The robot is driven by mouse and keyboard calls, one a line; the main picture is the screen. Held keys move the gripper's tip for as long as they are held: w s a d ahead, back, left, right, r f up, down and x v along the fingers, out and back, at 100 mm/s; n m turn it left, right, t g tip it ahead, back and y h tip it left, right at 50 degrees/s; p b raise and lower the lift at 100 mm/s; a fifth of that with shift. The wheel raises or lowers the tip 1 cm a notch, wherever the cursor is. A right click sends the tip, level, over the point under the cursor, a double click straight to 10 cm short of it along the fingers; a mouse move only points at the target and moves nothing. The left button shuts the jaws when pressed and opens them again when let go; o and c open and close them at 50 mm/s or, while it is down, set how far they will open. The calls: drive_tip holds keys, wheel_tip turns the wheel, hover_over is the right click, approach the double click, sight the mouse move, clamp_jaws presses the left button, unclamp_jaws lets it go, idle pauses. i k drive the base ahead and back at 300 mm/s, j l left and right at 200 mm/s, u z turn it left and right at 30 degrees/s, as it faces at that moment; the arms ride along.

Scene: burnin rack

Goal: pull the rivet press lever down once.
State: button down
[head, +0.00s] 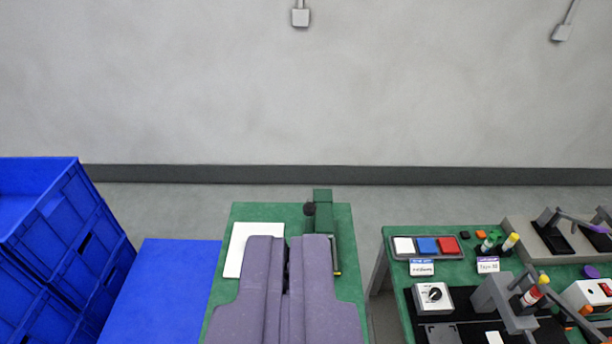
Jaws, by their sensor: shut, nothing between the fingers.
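A dark green upright device (323,212), which looks like the rivet press, stands on a green-topped bench (345,225). A black round knob (309,209) shows at its left side, probably the end of the lever; the rest of the lever cannot be made out. My gripper (288,240) is purple-grey and shut with nothing in it. In the picture it lies just below and left of the knob and hides the lower left part of the press. I cannot tell how far apart in depth the gripper and knob are.
A white sheet or plate (250,240) lies on the bench left of my gripper. Stacked blue crates (75,240) and a blue surface (165,290) are at left. At right, past a gap, a second green bench (390,250) holds coloured bins, a dial box (433,297) and fixtures.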

sight(309, 209)
drive_tip(key=i+u, duration=0.1)
drive_tip(key=i, duration=0.35)
drive_tip(key=i+l+u, duration=0.1)
drive_tip(key=i, duration=0.35)
drive_tip(key=i+l+u, duration=0.1)
drive_tip(key=i, duration=0.3)
drive_tip(key=l, duration=0.1)
